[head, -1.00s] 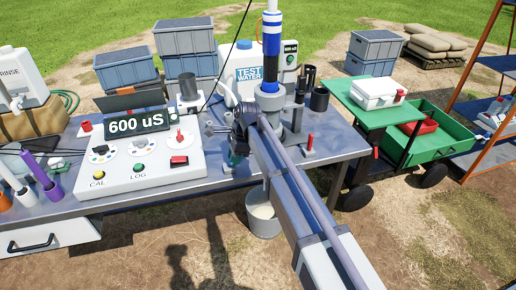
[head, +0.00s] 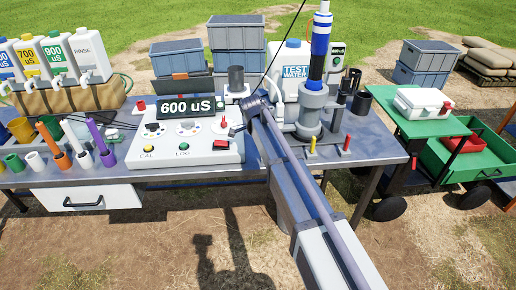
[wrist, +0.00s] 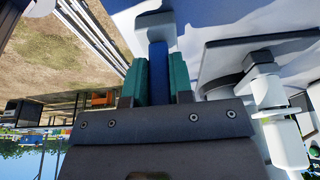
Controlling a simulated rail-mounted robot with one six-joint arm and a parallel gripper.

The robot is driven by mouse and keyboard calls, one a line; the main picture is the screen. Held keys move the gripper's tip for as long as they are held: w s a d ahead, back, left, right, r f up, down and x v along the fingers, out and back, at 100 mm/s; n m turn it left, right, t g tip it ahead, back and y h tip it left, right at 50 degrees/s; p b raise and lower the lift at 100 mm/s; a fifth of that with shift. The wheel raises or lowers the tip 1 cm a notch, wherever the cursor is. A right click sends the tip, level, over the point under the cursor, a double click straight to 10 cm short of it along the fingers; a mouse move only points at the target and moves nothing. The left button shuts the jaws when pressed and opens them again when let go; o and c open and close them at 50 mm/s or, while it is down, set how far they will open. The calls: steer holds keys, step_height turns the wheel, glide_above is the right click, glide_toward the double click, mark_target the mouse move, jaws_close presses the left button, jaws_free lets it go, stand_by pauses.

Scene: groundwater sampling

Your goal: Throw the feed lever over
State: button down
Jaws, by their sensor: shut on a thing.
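In the wrist view, my gripper (wrist: 160,62) has its two teal finger pads shut on a blue handle (wrist: 157,80), with a grey block past its far end. Whether this handle is the feed lever is not clear. In the head view, my arm reaches over the bench and hides the gripper's fingertips, between the meter console (head: 187,142) and the grey column base (head: 309,112). A yellow-topped lever (head: 312,146) and a red-topped lever (head: 346,145) stand upright to the right of my arm.
A blue-and-white tube (head: 320,42) rises from the column base. The console reads 600 uS. Reagent bottles (head: 60,58) and coloured holders line the bench's left. A TEST WATER container (head: 294,68) stands behind. A green cart (head: 440,125) is at the right.

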stand_by(0.3)
steer(key=c, duration=1)
jaws_free()
steer(key=p+v, duration=1)
steer(key=shift+r, duration=0.4)
steer(key=shift+a, duration=0.1)
